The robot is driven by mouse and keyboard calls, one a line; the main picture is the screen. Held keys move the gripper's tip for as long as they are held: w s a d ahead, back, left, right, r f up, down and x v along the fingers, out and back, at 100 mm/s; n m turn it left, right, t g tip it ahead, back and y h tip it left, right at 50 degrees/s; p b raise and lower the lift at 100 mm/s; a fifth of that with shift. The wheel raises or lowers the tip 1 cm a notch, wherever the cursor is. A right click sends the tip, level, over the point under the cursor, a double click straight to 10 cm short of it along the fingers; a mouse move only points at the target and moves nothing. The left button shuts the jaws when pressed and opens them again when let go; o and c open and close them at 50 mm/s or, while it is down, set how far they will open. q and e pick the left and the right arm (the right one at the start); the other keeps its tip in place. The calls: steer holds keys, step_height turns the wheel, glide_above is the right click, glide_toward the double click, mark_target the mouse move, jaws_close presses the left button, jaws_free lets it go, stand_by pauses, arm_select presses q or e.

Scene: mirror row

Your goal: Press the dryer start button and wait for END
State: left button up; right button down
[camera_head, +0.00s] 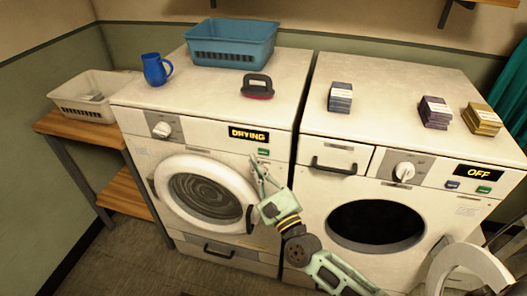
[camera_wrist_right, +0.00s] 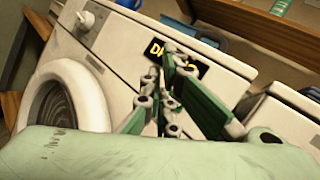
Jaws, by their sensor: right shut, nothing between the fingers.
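The dryer (camera_head: 218,165) is the left machine, with its round door (camera_head: 205,192) shut. Its display (camera_head: 249,134) is lit and reads DRYING in yellow. The green start button (camera_head: 264,152) sits just below the display. My right gripper (camera_head: 256,160) is shut and empty, its tips just below and left of the button; I cannot tell whether they touch the panel. In the right wrist view the gripper (camera_wrist_right: 172,55) covers part of the display (camera_wrist_right: 188,68) and hides the button. My left gripper is not in view.
The washer (camera_head: 385,155) at right reads OFF, with its door opening dark. On the machine tops are a blue basket (camera_head: 231,44), a blue jug (camera_head: 156,69), a black-handled brush (camera_head: 257,86) and several small stacks (camera_head: 340,97). A white basket (camera_head: 95,96) stands on a wooden shelf at left.

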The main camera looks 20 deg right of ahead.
steer(key=shift+s+a, duration=0.7)
steer(key=shift+s, duration=0.3)
steer(key=s+d+f+n+g, duration=0.1)
steer(key=s+f+n+g, duration=0.15)
steer(key=f+n, duration=0.65)
steer(key=s+d+f+n+g, duration=0.15)
steer(key=f+g, duration=0.25)
steer(key=f, duration=1.1)
steer(key=s+d+f+n+g+h, duration=0.1)
steer(key=s+f+n+g, duration=0.1)
steer(key=s+f+n, duration=0.45)
steer(key=s+f+n+g, duration=0.15)
steer(key=s+f, duration=0.25)
steer(key=f, duration=0.6)
steer(key=s+d+f+n+g, duration=0.1)
steer(key=s+f+n+g, duration=0.2)
steer(key=s+f, duration=0.3)
steer(key=s+d+f+n+g+h, duration=0.1)
steer(key=s+f+n+g, duration=0.2)
steer(key=s, duration=1.3)
steer(key=s+d+f+n+g+h, duration=0.1)
steer(key=s+f+n+g, duration=0.3)
steer(key=s, duration=0.8)
step_height(320, 180, down, 5)
steer(key=d+n, duration=0.1)
steer(key=n, duration=0.1)
steer(key=shift+r+n, duration=0.15)
steer(key=shift+n, duration=0.2)
